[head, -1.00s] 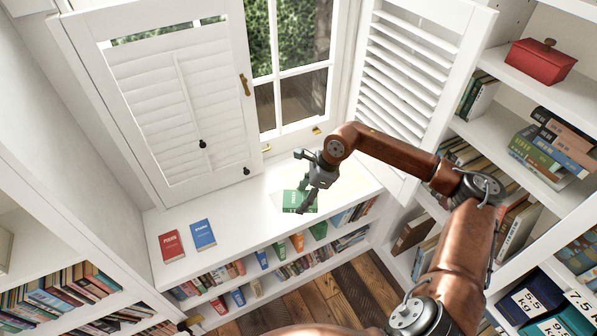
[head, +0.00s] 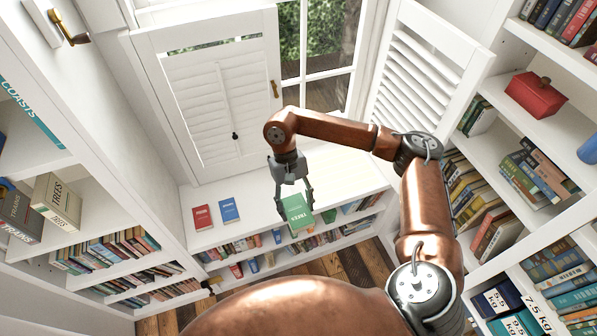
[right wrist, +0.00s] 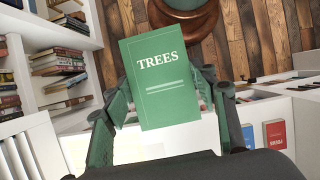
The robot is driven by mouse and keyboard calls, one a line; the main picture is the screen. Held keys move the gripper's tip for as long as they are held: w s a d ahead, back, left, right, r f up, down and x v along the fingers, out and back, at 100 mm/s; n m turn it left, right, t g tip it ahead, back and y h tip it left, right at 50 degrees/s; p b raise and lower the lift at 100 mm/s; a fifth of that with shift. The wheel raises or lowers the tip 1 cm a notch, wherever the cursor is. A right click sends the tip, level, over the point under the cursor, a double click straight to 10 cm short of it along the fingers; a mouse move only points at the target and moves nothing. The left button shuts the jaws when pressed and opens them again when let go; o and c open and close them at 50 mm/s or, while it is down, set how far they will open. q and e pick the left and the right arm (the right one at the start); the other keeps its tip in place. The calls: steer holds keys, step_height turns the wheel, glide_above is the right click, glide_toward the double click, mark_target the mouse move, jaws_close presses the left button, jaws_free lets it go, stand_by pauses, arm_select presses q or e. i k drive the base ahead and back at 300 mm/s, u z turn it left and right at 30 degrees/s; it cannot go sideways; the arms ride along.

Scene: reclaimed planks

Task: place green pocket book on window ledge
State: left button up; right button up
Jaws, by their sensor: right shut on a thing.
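The green pocket book (head: 297,211), titled TREES, is in my right gripper (head: 294,200). It is held tilted by the front edge of the white window ledge (head: 345,178). I cannot tell whether it touches the ledge. In the right wrist view the cover of the green book (right wrist: 160,85) faces the camera, with the fingers of my right gripper (right wrist: 165,120) at its two sides, shut on it. My left gripper is not in view.
A red book (head: 202,217) and a blue book (head: 229,210) lie on the ledge's left part. Shelves of books run below the ledge. A louvred shutter (head: 207,105) stands behind it, and another (head: 418,75) at right. The ledge's middle looks clear.

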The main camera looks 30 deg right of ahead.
mark_target(256, 199)
steer(key=z, duration=3.25)
steer(key=k, duration=1.65)
steer(key=u, duration=2.4)
steer(key=i, duration=1)
